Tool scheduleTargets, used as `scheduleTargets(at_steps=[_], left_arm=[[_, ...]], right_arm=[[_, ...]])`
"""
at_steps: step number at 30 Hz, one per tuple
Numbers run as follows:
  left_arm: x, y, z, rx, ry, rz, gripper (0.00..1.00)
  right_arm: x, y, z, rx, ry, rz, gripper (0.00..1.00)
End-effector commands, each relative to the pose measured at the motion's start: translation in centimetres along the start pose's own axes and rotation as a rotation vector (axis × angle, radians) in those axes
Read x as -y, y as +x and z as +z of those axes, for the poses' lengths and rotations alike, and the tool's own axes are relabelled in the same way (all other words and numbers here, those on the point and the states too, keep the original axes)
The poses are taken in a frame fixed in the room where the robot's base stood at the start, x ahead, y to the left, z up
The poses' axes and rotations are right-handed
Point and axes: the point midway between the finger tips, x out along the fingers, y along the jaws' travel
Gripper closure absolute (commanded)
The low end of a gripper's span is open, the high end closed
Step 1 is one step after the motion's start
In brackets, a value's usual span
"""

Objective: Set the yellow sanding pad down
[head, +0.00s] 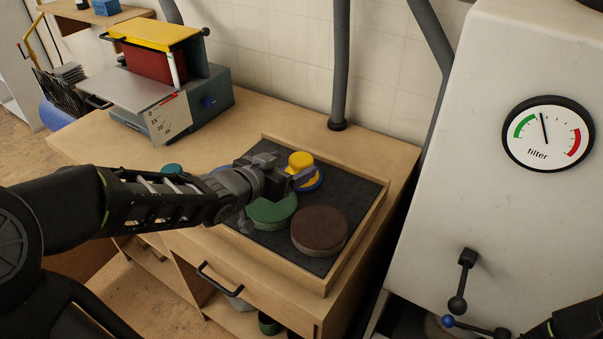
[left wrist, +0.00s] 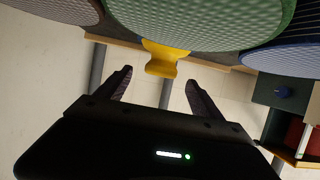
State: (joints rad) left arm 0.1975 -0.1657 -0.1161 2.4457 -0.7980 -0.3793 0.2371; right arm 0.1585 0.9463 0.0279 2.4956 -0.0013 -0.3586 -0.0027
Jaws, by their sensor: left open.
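In the left wrist view the open fingers (left wrist: 159,76) have a visible gap to the yellow grip and hold nothing.
A green disc (head: 272,212) and a brown disc (head: 319,231) lie in the tray near my left gripper. A sanding machine (head: 200,95) stands at the back left. A white filter cabinet (head: 490,190) with a gauge stands right. Bare bench lies left of the tray.

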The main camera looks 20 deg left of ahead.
Motion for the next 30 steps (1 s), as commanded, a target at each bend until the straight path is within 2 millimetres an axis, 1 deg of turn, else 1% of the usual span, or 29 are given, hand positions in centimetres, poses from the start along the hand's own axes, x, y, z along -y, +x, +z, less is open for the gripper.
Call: scheduleTargets(at_steps=[1, 8, 11, 14, 18, 21, 24, 30], left_arm=[[0.0, 0.3, 0.1, 0.001, -0.001, 0.0, 0.23], [0.0, 0.3, 0.0, 0.0, 0.0, 0.0, 0.23], [0.0, 0.6, 0.0, 0.0, 0.0, 0.001, 0.23], [0.0, 1.6, 0.1, 0.001, 0.0, 0.002, 0.23], [0.1, 3.8, -0.1, 0.002, 0.0, 0.002, 0.23], [0.1, 5.0, -0.1, 0.001, 0.0, 0.002, 0.23], [0.1, 5.5, -0.2, 0.0, 0.0, 0.001, 0.23], [0.1, 5.5, -0.3, -0.001, 0.0, 0.0, 0.23]], right_arm=[[-0.1, 0.1, 0.0, 0.0, 0.0, 0.0, 0.64], [0.0, 0.1, 0.0, 0.0, 0.0, 0.0, 0.64], [-0.1, 0.2, 0.0, 0.0, 0.0, 0.0, 0.64], [-0.2, 0.4, 0.0, 0.0, 0.0, 0.0, 0.64], [-0.3, 0.7, 0.0, 0.0, 0.0, 0.0, 0.64], [-0.3, 0.9, 0.0, 0.0, -0.001, 0.0, 0.64], [-0.3, 0.9, 0.0, 0.0, -0.001, 0.0, 0.64], [-0.3, 0.8, 0.0, 0.0, -0.001, 0.0, 0.64]])
